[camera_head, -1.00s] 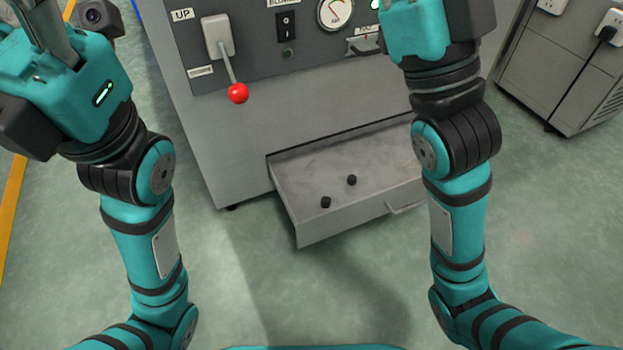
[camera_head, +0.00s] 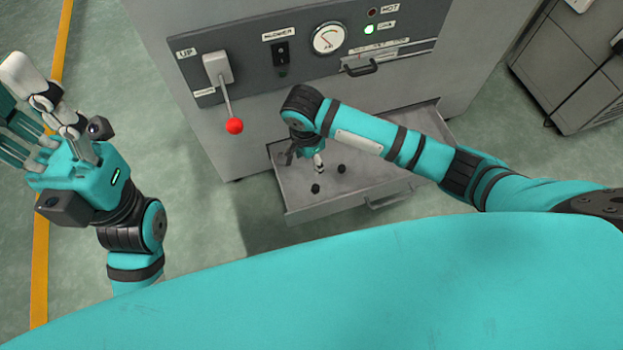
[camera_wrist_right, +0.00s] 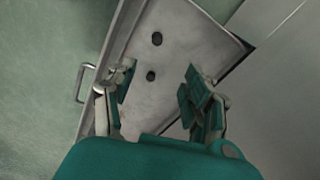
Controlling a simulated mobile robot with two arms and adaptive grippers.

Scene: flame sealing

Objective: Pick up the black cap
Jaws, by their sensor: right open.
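Two small black caps lie apart on the floor of the open grey drawer. In the head view, one cap (camera_head: 315,188) is nearer the front and the other cap (camera_head: 341,168) is farther back to its right. My right gripper (camera_head: 303,163) points down over the drawer's left part, beside the caps. In the right wrist view, my right gripper (camera_wrist_right: 160,82) is open and empty. One cap (camera_wrist_right: 151,76) shows between its fingertips and another cap (camera_wrist_right: 157,38) beyond them. My left gripper (camera_head: 30,115) is raised at the far left; its jaw opening is unclear.
The drawer (camera_head: 400,183) has low walls and a front handle (camera_head: 388,200). Above it, the machine panel carries a lever with a red knob (camera_head: 235,126), a switch (camera_head: 282,54) and a gauge (camera_head: 328,38). A grey cabinet (camera_head: 570,70) stands at the right.

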